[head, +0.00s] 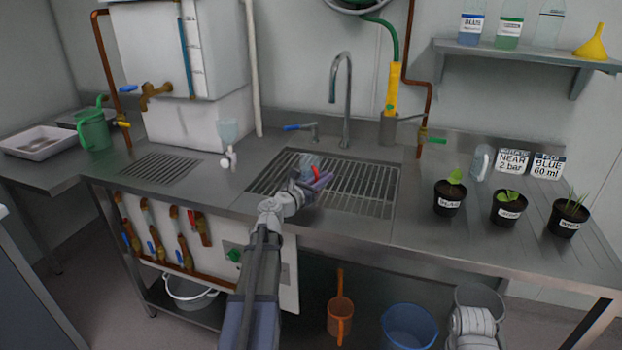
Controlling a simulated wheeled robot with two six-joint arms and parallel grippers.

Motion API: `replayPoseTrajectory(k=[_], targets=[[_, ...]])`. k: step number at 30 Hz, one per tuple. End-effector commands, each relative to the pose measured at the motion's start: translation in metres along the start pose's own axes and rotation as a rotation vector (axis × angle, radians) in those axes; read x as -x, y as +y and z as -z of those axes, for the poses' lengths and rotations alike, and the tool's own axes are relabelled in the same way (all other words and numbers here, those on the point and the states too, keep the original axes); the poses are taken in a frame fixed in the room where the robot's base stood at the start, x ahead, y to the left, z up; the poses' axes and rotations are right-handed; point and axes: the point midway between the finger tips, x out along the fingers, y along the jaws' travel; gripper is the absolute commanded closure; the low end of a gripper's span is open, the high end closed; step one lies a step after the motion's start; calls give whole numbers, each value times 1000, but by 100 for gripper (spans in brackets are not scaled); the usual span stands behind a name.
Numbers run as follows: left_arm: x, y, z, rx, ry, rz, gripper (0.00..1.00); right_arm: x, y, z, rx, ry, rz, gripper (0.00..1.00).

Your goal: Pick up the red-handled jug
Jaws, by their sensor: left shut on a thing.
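My right gripper is not seen; grey links that look like my right arm show at the lower right.
A tap (345,95) rises behind the sink grate (365,190). Several potted plants (507,208), a clear vessel (482,162) and two sign cards (512,162) stand right. A green can (94,130) stands left.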

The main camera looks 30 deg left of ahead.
Motion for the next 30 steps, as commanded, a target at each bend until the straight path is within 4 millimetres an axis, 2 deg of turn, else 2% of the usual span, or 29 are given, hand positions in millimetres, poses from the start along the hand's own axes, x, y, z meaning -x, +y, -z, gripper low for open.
replayPoseTrajectory(k=[20, 30], targets=[[0, 0, 0, 0, 0, 0, 100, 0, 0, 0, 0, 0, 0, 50], [0, 0, -7, 0, 0, 0, 100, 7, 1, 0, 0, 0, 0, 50]])
